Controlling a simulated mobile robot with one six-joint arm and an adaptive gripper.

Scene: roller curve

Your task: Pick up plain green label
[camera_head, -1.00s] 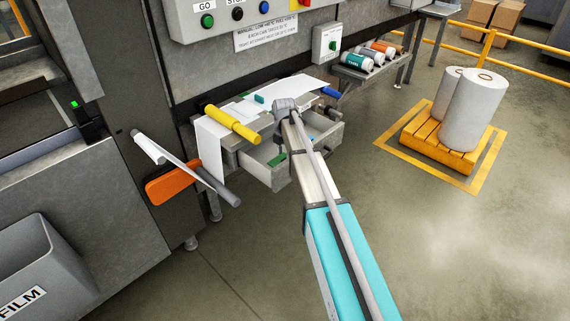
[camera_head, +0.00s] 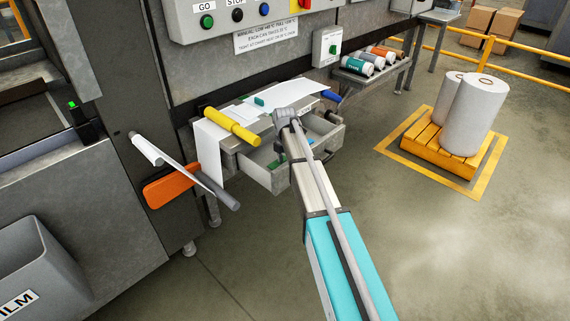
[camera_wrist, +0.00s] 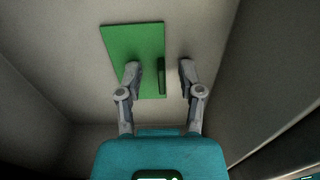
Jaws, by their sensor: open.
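The plain green label (camera_wrist: 132,42) is a flat green rectangle on the pale floor of an open drawer. In the wrist view a narrow darker green upright piece, like a tab, stands near its right edge. My gripper (camera_wrist: 159,72) is open. Its left finger is over the label and its right finger is just beyond the label's right edge, with the tab between them. I cannot tell whether the fingers touch it. In the head view the open drawer (camera_head: 262,176) shows below the worktop, with part of a green piece (camera_head: 271,164) inside; my arm hides much of the interior.
The drawer walls stand close on both sides of my gripper. On the worktop above lie a white sheet (camera_head: 283,93), a yellow roller (camera_head: 232,126) and a blue-handled tool (camera_head: 331,96). A rack of rolls (camera_head: 368,65) is at the right.

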